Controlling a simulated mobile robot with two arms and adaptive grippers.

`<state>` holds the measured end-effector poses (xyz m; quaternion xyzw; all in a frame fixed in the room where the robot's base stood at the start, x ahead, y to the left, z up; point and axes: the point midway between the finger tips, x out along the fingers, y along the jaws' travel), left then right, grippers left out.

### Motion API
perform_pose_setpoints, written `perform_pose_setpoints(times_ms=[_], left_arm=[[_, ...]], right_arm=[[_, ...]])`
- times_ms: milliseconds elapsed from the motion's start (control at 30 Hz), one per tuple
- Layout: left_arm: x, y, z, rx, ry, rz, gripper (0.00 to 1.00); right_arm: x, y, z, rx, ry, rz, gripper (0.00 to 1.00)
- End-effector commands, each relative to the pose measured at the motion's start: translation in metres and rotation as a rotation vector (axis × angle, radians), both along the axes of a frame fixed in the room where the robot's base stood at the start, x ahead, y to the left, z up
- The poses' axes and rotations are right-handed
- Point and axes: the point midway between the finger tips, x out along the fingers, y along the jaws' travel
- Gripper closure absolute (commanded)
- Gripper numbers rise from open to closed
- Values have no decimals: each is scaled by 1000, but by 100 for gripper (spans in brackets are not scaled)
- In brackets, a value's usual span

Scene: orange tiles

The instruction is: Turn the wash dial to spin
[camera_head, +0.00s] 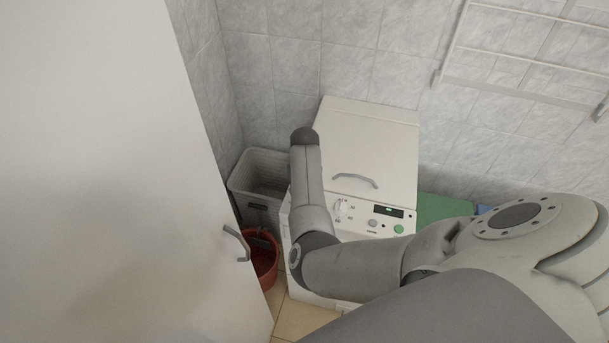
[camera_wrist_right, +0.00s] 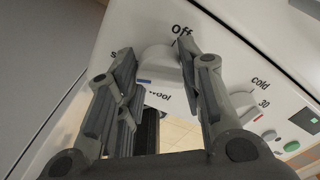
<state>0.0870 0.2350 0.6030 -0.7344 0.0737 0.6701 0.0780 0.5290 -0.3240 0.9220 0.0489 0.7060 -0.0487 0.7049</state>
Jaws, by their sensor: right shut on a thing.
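The wash dial (camera_wrist_right: 160,62) is a pale knob on the white front panel in the right wrist view. "Off" is printed above it, "wool" below it, and a label starting with "s" at its left is mostly covered by a finger. A blue mark on the dial faces the lower left, close to "wool". My right gripper (camera_wrist_right: 158,72) has one finger on each side of the dial and is shut on it. In the head view my right arm covers this dial and the gripper. My left gripper is in neither view.
The washing machine (camera_head: 365,150) stands against the tiled wall. Right of the dial are a second knob (camera_head: 342,208), a green button (camera_head: 398,228) and a display (camera_head: 388,211). A grey basket (camera_head: 245,180), red bucket (camera_head: 262,277) and white door (camera_head: 110,170) crowd the left.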

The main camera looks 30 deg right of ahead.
Motion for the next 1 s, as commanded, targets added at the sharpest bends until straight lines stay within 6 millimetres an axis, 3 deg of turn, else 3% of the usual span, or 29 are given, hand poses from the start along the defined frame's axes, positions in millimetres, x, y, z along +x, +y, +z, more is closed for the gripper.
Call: perform_pose_setpoints(times_ms=[33,200,567,1000], left_arm=[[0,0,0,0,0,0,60],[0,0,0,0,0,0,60],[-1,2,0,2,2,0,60],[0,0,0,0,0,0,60]], right_arm=[[1,-1,1,-3,-4,0,61],[1,-1,1,-1,-3,0,43],[1,0,5,-1,-3,1,43],[1,0,68,-1,-4,0,43]])
